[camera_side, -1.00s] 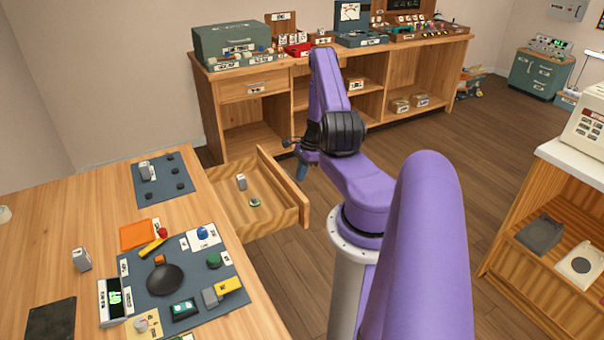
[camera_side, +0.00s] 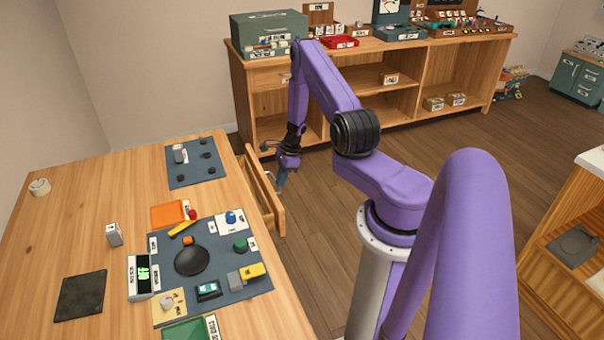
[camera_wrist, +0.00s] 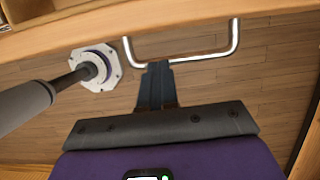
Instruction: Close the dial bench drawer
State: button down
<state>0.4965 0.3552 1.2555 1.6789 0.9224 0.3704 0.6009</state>
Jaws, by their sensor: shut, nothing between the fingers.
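The wooden bench drawer (camera_side: 277,212) sticks out a short way from the right side of the dial bench (camera_side: 85,190). Only a narrow strip of its inside shows in the side view, and its contents cannot be made out. My gripper (camera_side: 281,182) is low at the outer face of the drawer front. In the wrist view my gripper (camera_wrist: 157,68) is shut and empty, with its fingertips at the silver drawer handle (camera_wrist: 200,57). The drawer front (camera_wrist: 200,17) runs across the top there. Whether the fingers touch the handle or front, I cannot tell.
A dark mat with dial parts (camera_side: 165,306) and a smaller mat with knobs (camera_side: 182,180) lie on the bench top. A long wooden workbench (camera_side: 465,75) stands along the back wall. Wooden floor (camera_side: 320,240) is clear beside the drawer.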

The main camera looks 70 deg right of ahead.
aim_at(258, 185)
jog(key=w+a, duration=0.6)
dwell(0.5)
